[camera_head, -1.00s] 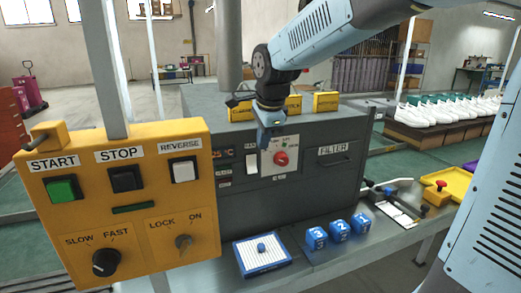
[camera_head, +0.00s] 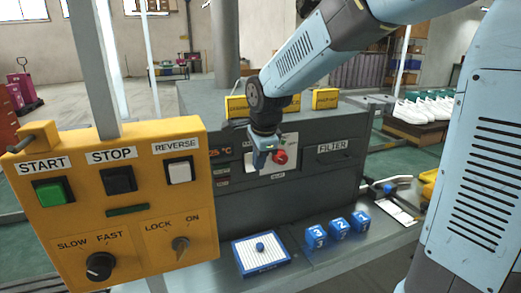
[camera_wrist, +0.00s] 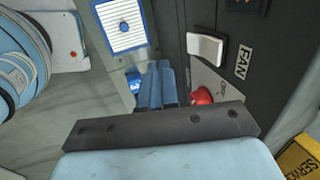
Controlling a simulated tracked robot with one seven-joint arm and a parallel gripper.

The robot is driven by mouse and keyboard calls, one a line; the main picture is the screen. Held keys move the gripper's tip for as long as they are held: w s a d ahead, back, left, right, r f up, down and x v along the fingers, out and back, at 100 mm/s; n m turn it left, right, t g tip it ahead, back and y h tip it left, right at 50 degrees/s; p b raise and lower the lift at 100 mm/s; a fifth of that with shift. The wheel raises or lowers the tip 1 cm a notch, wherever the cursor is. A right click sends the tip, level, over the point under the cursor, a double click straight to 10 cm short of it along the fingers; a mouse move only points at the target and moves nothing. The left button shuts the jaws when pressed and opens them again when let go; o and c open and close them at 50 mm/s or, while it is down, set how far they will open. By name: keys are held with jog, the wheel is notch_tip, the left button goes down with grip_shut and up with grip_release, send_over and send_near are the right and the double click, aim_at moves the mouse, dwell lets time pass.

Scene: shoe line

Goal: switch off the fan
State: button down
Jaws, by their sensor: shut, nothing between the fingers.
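The fan switch (camera_wrist: 205,47) is a white rocker on the dark machine front, beside a FAN label (camera_wrist: 243,62) in the wrist view. I cannot tell which end of it is pressed. My gripper (camera_head: 262,167) is shut and empty, in front of the machine (camera_head: 330,190) near the red knob (camera_head: 281,157). In the wrist view the shut blue fingers (camera_wrist: 158,82) are left of the switch, apart from it, and the red knob (camera_wrist: 202,96) is just right of them.
A yellow control box (camera_head: 120,220) with START, STOP and REVERSE buttons stands at the left front. A blue-edged white pad (camera_head: 258,265) and blue numbered cubes (camera_head: 338,231) lie on the ledge below the machine. Yellow blocks (camera_head: 326,98) stand on top.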

aim_at(250, 162)
jog(key=w+a+f, duration=0.1)
jog(key=w+f, duration=0.2)
jog(key=w, duration=0.1)
jog(key=shift+w+a+f, duration=0.2)
jog(key=shift+w+f, duration=0.1)
